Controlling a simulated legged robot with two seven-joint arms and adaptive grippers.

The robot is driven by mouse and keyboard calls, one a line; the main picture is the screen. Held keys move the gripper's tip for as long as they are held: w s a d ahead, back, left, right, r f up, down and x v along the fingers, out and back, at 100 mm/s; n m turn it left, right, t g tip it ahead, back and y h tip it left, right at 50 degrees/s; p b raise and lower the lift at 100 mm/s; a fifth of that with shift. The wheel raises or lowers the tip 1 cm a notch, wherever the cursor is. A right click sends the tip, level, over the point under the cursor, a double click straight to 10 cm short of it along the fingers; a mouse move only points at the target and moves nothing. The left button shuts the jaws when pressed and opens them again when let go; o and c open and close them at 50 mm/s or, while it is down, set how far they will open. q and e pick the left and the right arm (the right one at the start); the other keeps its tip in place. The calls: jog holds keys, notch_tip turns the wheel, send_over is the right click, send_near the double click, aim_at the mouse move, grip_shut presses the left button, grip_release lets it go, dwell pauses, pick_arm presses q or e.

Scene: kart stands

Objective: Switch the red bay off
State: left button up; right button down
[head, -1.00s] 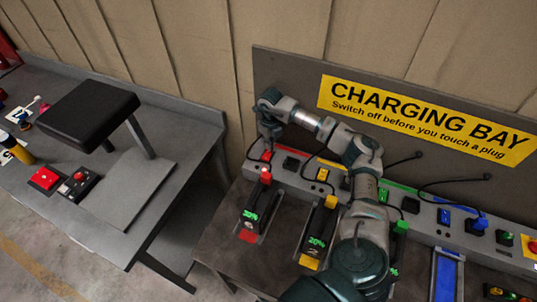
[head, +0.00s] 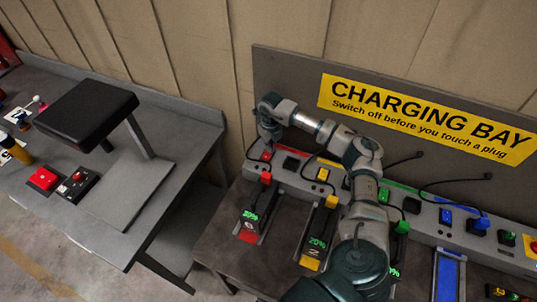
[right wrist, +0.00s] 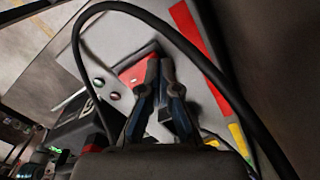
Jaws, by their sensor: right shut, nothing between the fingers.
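The red bay is at the left end of the charging rail. Its red rocker switch (head: 267,156) shows just under my right gripper (head: 268,141). In the right wrist view the switch (right wrist: 132,73) is partly hidden behind the fingers. My right gripper (right wrist: 158,65) is shut and empty, its fingertips at or very close to the switch; I cannot tell if they touch. Which way the switch is tipped is not clear. The red plug (head: 266,178) is in the red bay's battery (head: 250,216), which has a green display. My left gripper is out of view.
A black cable (right wrist: 85,60) loops around the fingers in the right wrist view. The yellow switch (head: 323,174) and the blue switch (head: 444,216) are farther right on the rail. A grey bench (head: 180,190) with a black-topped stand is at left.

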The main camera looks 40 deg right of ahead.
jog(key=shift+a+r, duration=0.25)
jog(key=shift+r, duration=0.1)
jog(key=shift+a+r+p, duration=0.15)
jog(key=shift+r+p, duration=0.4)
jog(key=shift+r, duration=0.1)
jog(key=shift+a+r+p, duration=0.15)
jog(key=shift+r+p, duration=0.4)
jog(key=shift+r, duration=0.05)
jog(key=r+p, duration=0.3)
jog(key=shift+d+r, duration=0.2)
jog(key=shift+d, duration=0.2)
jog(key=shift+r, duration=0.35)
jog(key=shift+a, duration=0.1)
jog(key=shift+a, duration=0.1)
